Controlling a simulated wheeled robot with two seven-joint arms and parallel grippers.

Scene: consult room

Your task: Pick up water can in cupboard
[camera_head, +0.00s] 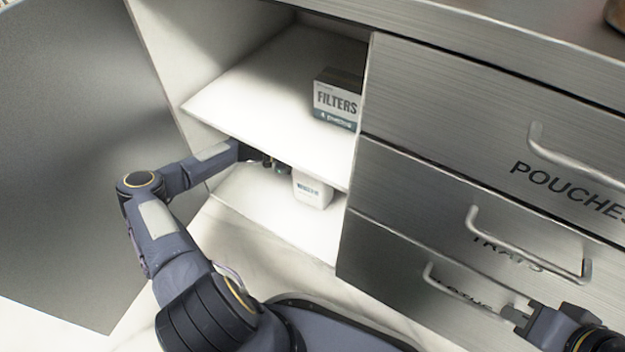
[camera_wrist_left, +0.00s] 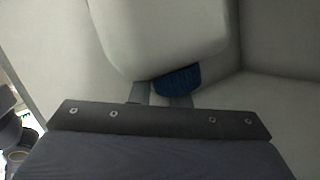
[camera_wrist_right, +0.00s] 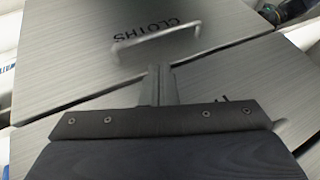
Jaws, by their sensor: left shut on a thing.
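The water can (camera_head: 312,190) is a white container with a small printed label, on the lower level of the open cupboard. In the left wrist view its pale body (camera_wrist_left: 160,35) fills the top, with a dark blue cap (camera_wrist_left: 178,80) at the fingers. My left gripper (camera_head: 278,167) reaches in under the shelf and is shut on the can's blue cap. In the left wrist view its fingertips (camera_wrist_left: 160,92) are partly hidden by the cap and body. My right gripper (camera_head: 518,313) is outside, in front of the lowest drawer; its fingers (camera_wrist_right: 161,85) look closed together and empty.
A FILTERS box (camera_head: 337,98) stands on the shelf (camera_head: 270,110) above my left gripper. The cupboard door (camera_head: 70,150) is open at the left. Drawers with bar handles (camera_head: 570,165) are at the right. The CLOTHS handle (camera_wrist_right: 155,40) is close to my right fingers.

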